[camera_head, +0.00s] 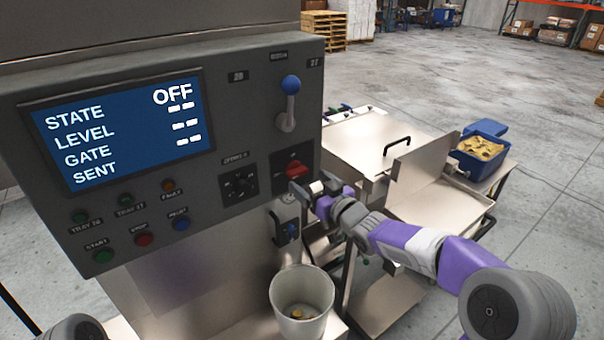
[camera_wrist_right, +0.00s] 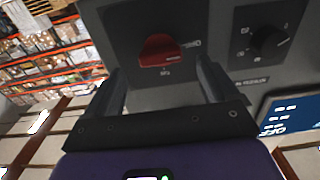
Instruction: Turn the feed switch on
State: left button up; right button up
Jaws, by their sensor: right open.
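A red rotary switch knob (camera_head: 295,169) sits on a black plate at the lower right of the grey control panel (camera_head: 225,150). It also shows in the right wrist view (camera_wrist_right: 160,51), with its lettering too small to read surely. My right gripper (camera_head: 308,188) is open just in front of and slightly below the knob. In the wrist view its two fingers (camera_wrist_right: 160,80) stand either side of the knob, apparently short of it, with nothing between them. The screen (camera_head: 125,125) reads STATE OFF, with dashes for the other lines. My left gripper is out of view.
A black selector dial (camera_head: 239,185) is left of the red knob, and a blue-ball lever (camera_head: 289,90) is above. Several coloured buttons (camera_head: 144,239) are lower left. A white bucket (camera_head: 301,310) stands below. A steel table with a blue bin (camera_head: 483,149) is at right.

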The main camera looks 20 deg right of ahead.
aim_at(301, 175)
jog(key=shift+x, duration=2.2)
jog(key=shift+c, duration=0.4)
jog(key=c, duration=1)
